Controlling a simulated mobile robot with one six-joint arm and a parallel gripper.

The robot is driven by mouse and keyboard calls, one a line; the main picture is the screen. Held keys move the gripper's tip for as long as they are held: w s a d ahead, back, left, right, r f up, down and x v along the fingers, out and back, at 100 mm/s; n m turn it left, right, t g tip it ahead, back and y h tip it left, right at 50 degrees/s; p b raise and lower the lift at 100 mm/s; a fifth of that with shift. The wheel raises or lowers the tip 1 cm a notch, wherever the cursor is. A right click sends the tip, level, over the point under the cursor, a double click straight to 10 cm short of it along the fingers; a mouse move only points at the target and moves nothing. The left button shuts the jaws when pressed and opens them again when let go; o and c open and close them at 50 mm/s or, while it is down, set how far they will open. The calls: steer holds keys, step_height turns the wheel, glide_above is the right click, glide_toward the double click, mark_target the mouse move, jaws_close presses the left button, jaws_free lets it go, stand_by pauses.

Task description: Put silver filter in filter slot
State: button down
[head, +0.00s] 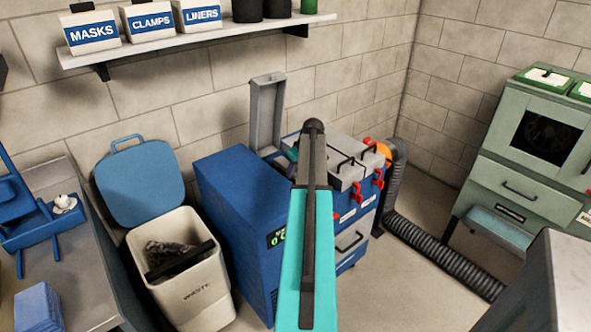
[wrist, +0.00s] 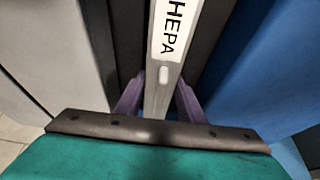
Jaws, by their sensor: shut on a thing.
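The silver filter (wrist: 165,80), a narrow metal frame with a white HEPA label, stands between the purple fingers of my gripper (wrist: 158,98) in the wrist view. My gripper is shut on it. In the head view my teal arm reaches over the blue machine (head: 235,215) and hides the filter and most of the gripper. A grey lid (head: 266,112) stands open at the back of the machine. The filter slot itself cannot be made out behind my arm. In the wrist view, dark space lies beside the filter, with a grey wall on the left and a blue wall on the right.
A white waste bin (head: 185,300) with its blue lid (head: 140,185) open stands left of the machine. Grey boxes with red latches (head: 378,178) sit at its right. A black hose (head: 440,258) runs along the floor to a green cabinet (head: 520,150). A shelf (head: 190,42) hangs above.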

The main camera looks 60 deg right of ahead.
steer(key=shift+f, duration=0.6)
steer(key=shift+s+a+f+b, duration=0.15)
steer(key=shift+f+b, duration=0.2)
steer(key=shift+f, duration=0.1)
steer(key=shift+s+a+f+b, duration=0.15)
steer(key=shift+f+b, duration=0.2)
steer(key=shift+f, duration=0.05)
steer(key=c, duration=1.2)
jaws_free()
steer(key=shift+f, duration=0.1)
steer(key=shift+o, duration=0.5)
steer(key=shift+a, duration=0.15)
steer(key=shift+w, duration=0.1)
steer(key=shift+w+r+p, duration=0.2)
steer(key=shift+r+p, duration=0.45)
steer(key=shift+r, duration=0.4)
step_height(320, 180, up, 18)
steer(key=p, duration=0.8)
steer(key=shift+d+r, duration=0.25)
steer(key=shift+d, duration=0.2)
